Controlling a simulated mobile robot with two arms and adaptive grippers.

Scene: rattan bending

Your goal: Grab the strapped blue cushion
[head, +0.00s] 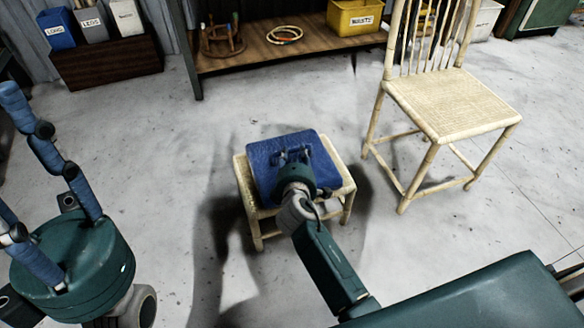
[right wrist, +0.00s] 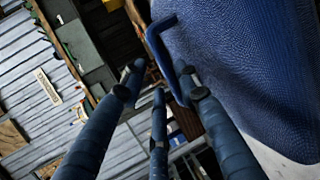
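The blue cushion (head: 263,172) lies on a small pale rattan stool (head: 345,178) on the floor. My right gripper (head: 291,156) reaches over the cushion's top, with its fingers spread apart. In the right wrist view the cushion (right wrist: 245,65) fills the upper right. A bent blue strap (right wrist: 156,45) stands out beside it, close to the fingers of my right gripper (right wrist: 158,90). I cannot tell whether a finger touches the strap. My left gripper (head: 45,165) is at the left, away from the cushion, with its blue fingers spread and pointing up.
A rattan chair (head: 455,103) stands right of the stool. Behind is a wooden bench (head: 235,58) with a yellow bin (head: 353,17) and rings. Labelled boxes (head: 92,22) stand on a brown crate (head: 110,65) at back left. The floor around the stool is clear.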

